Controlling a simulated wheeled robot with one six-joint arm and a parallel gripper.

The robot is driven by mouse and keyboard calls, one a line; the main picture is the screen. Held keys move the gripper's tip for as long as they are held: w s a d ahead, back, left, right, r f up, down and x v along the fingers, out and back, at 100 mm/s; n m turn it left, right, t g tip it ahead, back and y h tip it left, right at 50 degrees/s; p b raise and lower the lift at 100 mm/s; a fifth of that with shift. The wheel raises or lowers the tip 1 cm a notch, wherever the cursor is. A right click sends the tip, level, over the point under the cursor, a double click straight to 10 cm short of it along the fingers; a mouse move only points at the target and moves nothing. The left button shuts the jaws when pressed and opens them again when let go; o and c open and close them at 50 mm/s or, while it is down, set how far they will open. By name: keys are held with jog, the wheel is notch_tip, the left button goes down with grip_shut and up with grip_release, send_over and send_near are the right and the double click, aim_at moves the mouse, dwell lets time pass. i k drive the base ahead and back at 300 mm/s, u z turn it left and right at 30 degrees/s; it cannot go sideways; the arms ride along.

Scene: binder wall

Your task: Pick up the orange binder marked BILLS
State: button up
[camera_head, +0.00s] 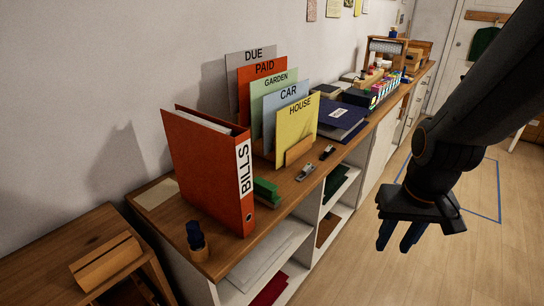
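The orange binder marked BILLS (205,165) stands upright on the wooden top of a long white cabinet (270,215). Its white label spine (244,170) faces right and toward me, with a finger hole near the bottom. My gripper (400,236) hangs over the open floor at the right, well apart from the binder and the cabinet. Its blue fingers point down. A gap shows between the fingers, and nothing is seen between them.
Behind the binder stand upright cards marked DUE, PAID, GARDEN, CAR and HOUSE (298,130). A green block (265,190), a stapler-like item (305,172) and a dark-topped stamp (197,240) lie near the binder. A low wooden table (70,240) is at lower left.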

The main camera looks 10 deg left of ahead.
aim_at(211, 155)
jog(key=z, duration=0.55)
jog(key=k, duration=0.65)
jog(key=u, duration=1.9)
jog(key=i, duration=0.25)
jog(key=z, duration=0.05)
